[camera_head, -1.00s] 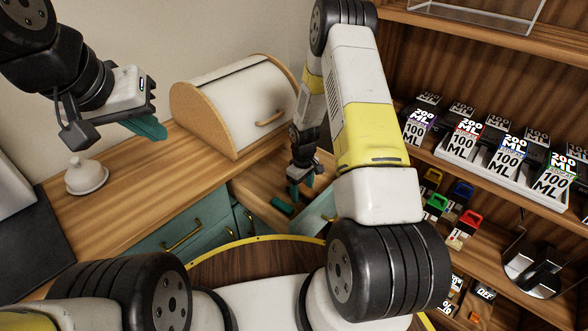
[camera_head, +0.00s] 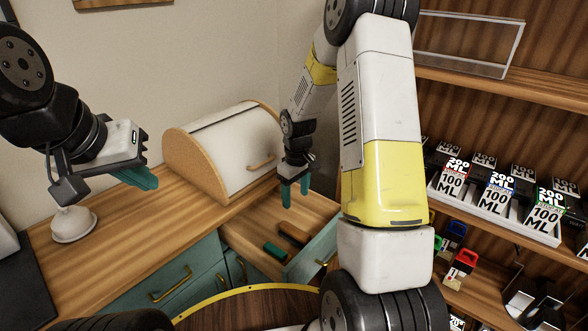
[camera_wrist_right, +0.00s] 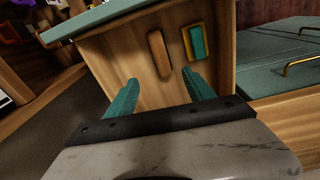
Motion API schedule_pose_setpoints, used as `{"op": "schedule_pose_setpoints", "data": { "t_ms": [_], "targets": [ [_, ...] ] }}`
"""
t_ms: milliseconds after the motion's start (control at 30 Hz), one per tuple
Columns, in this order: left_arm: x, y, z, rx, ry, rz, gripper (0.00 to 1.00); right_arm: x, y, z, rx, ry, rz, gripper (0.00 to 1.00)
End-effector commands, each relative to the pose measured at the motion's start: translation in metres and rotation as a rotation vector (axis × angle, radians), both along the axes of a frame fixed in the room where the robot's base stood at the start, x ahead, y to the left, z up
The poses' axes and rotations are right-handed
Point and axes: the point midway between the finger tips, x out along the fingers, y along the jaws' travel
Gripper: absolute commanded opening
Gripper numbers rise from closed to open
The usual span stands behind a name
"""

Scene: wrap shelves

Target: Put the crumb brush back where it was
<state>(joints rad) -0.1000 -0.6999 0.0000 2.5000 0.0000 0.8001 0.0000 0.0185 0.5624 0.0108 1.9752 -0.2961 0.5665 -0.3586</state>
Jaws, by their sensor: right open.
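Two small items lie apart on the floor of an open drawer (camera_head: 318,208). One is a teal block with a yellow edge (camera_wrist_right: 195,42), also in the head view (camera_head: 275,251). The other is a plain brown rounded bar (camera_wrist_right: 159,52), beside it in the head view (camera_head: 293,234). Which is the crumb brush I cannot tell for sure. My right gripper (camera_head: 296,190) is open and empty above the drawer, fingers pointing down; its fingers (camera_wrist_right: 160,92) frame the drawer floor. My left gripper (camera_head: 140,178) hangs above the counter at left, with nothing visible in it.
A roll-top bread box (camera_head: 230,145) stands on the counter behind the drawer. A white lidded dish (camera_head: 73,224) is below my left gripper. Shelves with labelled 100 ML boxes (camera_head: 497,200) and coloured-handled items (camera_head: 461,268) are at right.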

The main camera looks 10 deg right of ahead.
Motion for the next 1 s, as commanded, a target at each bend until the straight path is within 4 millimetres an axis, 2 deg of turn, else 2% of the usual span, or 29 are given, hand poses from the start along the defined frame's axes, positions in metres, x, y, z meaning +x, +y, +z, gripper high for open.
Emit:
{"op": "schedule_pose_setpoints", "data": {
  "t_ms": [33,200,400,500,633,800,1000],
  "targets": [
    [0.000,0.000,0.000,0.000,0.000,0.000,0.00,-0.004,-0.001,0.031,0.005,-0.036,-0.029,0.62],
    [0.000,0.000,0.000,0.000,0.000,0.000,0.00,-0.037,0.001,0.119,0.045,-0.133,-0.151,0.62],
    [0.000,0.000,0.000,0.000,0.000,0.000,0.00,-0.095,0.006,0.199,0.118,-0.239,-0.284,0.62],
    [0.000,0.000,0.000,0.000,0.000,0.000,0.00,-0.129,0.009,0.229,0.164,-0.289,-0.345,0.62],
    [0.000,0.000,0.000,0.000,0.000,0.000,0.00,-0.173,0.014,0.256,0.232,-0.348,-0.417,0.62],
    [0.000,0.000,0.000,0.000,0.000,0.000,0.00,-0.216,0.020,0.272,0.306,-0.400,-0.482,0.62],
    [0.000,0.000,0.000,0.000,0.000,0.000,0.00,-0.236,0.023,0.275,0.343,-0.419,-0.511,0.62]
  ]
}}
